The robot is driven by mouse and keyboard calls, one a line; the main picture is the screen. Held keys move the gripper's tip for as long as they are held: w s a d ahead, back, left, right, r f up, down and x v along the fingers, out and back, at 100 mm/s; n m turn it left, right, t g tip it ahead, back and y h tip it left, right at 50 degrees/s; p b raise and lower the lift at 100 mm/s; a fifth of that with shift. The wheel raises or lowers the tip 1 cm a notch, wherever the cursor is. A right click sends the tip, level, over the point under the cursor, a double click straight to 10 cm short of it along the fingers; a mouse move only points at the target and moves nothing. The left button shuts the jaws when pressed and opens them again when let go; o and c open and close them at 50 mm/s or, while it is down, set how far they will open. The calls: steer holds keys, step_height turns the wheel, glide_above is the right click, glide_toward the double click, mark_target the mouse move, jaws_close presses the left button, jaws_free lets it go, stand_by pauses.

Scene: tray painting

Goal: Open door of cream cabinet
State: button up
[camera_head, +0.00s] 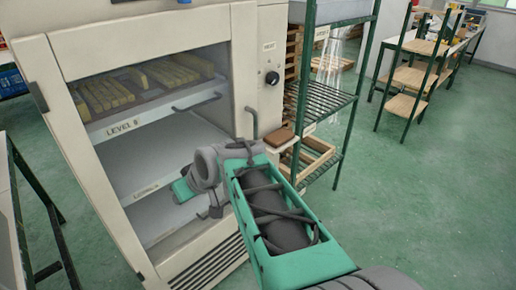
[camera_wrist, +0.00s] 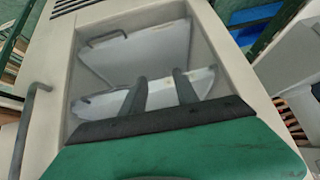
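The cream cabinet (camera_head: 254,30) stands at the left of the head view. Its cream-framed front surrounds a large window-like opening, and racks show inside it. I see no clear gap around the door frame (camera_head: 98,195), so it looks shut; whether glass fills the opening I cannot tell. A grey bar handle (camera_head: 252,123) is on the right side of the front, its lower part hidden by my arm. In the wrist view the long handle (camera_wrist: 30,118) is at left. My gripper (camera_head: 190,192) is before the opening, left of the handle. Its two fingers (camera_wrist: 160,88) are apart and hold nothing.
Inside are yellowish blocks (camera_head: 150,80) on an upper rack marked LEVEL and a lower shelf. A green wire rack (camera_head: 322,100) with a brown block and wooden frame stands close at right. A green-legged table (camera_head: 15,220) is at left. Green floor (camera_head: 420,190) is clear at right.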

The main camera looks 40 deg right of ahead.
steer(key=w+d+f+t+b, duration=0.3)
steer(key=w+d+f, duration=0.1)
steer(key=d, duration=0.4)
steer(key=m+t+h+b, duration=0.2)
steer(key=t+h+b, duration=0.2)
steer(key=t+b, duration=0.4)
glide_toward(256, 135)
steer(key=w+g, duration=0.1)
steer(key=w, duration=0.4)
steer(key=w+d, duration=0.1)
steer(key=w, duration=0.2)
steer(key=w+d, duration=0.1)
steer(key=w, duration=0.1)
steer(key=shift+w+r, duration=0.2)
jaws_close()
